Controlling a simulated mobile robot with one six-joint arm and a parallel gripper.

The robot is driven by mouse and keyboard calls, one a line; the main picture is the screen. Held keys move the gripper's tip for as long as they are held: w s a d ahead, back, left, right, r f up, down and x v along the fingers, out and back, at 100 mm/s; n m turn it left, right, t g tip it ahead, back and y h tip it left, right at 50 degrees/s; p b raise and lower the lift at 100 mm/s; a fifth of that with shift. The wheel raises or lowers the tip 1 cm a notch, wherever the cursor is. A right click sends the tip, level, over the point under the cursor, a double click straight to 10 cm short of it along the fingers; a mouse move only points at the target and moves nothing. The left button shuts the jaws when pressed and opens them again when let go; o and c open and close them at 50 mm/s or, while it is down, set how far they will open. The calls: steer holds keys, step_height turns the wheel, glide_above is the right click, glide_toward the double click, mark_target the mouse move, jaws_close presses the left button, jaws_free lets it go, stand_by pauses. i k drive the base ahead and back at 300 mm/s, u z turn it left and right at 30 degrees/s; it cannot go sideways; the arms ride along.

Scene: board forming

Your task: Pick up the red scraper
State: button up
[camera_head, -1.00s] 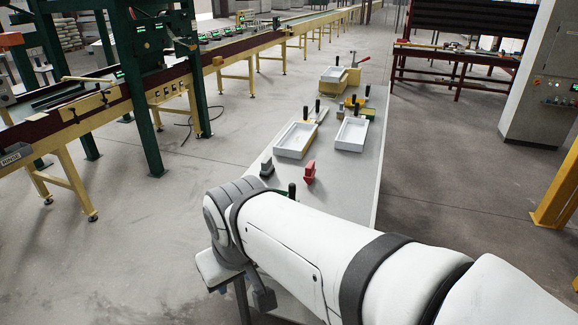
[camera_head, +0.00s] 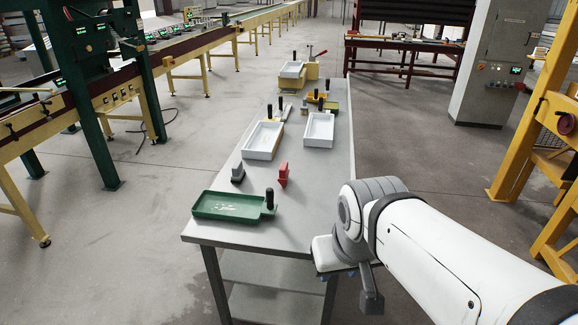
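The red scraper (camera_head: 283,174) stands upright on the near half of the grey table (camera_head: 300,225), between a grey block-like tool and the right edge. It is in full view and nothing touches it. My gripper (camera_head: 348,274) is at the end of my white arm, by the table's near right corner. It is to the right of the scraper and nearer the camera, clearly apart from it.
A green tray (camera_head: 228,206) with a black handle lies at the table's near edge. A grey tool (camera_head: 237,173) stands left of the scraper. White trays (camera_head: 263,141) and several black-handled tools are farther back. A conveyor line (camera_head: 110,95) runs left; floor right of the table is open.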

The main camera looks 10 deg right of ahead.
mark_target(284, 171)
steer(key=u, duration=0.05)
steer(key=i, duration=1)
steer(key=z, duration=0.05)
